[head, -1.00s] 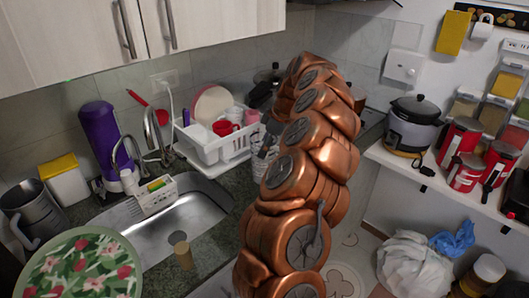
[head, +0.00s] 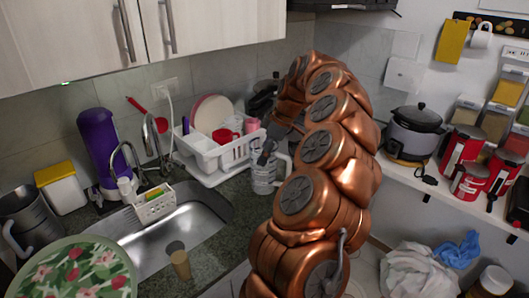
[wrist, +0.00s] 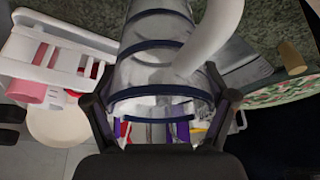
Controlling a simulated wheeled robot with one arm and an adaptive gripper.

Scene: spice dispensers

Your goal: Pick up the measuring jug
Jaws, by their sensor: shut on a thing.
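The measuring jug (head: 264,178) is a clear, upright cup with a pale handle, at the counter beside the dish rack in the head view. In the wrist view the jug (wrist: 158,45) shows dark blue bands, with its thick white handle curving up at right. My gripper (wrist: 160,98) has one finger on each side of the jug near its rim and is shut on it. In the head view my gripper (head: 267,152) is small and partly hidden at the jug's top. Whether the jug's base touches the counter is hard to tell.
A white dish rack (head: 215,155) with plates and cups stands close left of the jug. The sink (head: 165,245) is to the left, with a brown cup (head: 179,262). A floral plate (head: 80,275) lies front left. A shelf at right holds a cooker (head: 415,130) and red canisters.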

